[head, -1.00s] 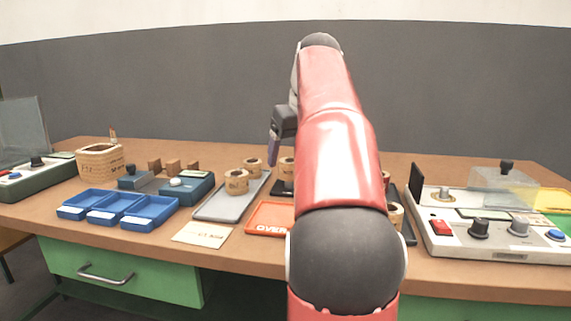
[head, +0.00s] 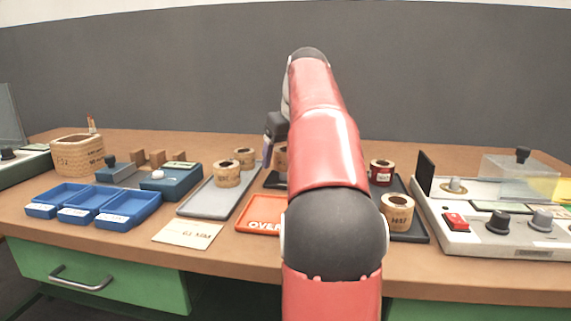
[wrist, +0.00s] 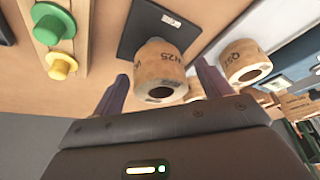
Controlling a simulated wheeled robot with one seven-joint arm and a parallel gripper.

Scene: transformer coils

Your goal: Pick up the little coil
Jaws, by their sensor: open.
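Several tan coils of differing size stand on trays. In the wrist view a tan coil with dark lettering (wrist: 160,70) stands on a dark tray (wrist: 150,20), between the spread fingers of my gripper (wrist: 161,72). I cannot tell whether the fingers touch it. In the head view my gripper (head: 267,152) hangs left of my arm, beside a partly hidden coil (head: 280,156). On the right dark tray (head: 418,236) stand a small coil with a red label (head: 381,173) and a bigger coil (head: 398,213). Two more coils (head: 227,175) (head: 245,157) stand on the grey tray (head: 205,208).
An orange tray (head: 258,228) and a paper card (head: 187,233) lie at the front. Blue bins (head: 130,210), a blue device (head: 170,180) and a basket (head: 77,155) are at left. A control box (head: 470,240) stands at right. My arm hides the middle.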

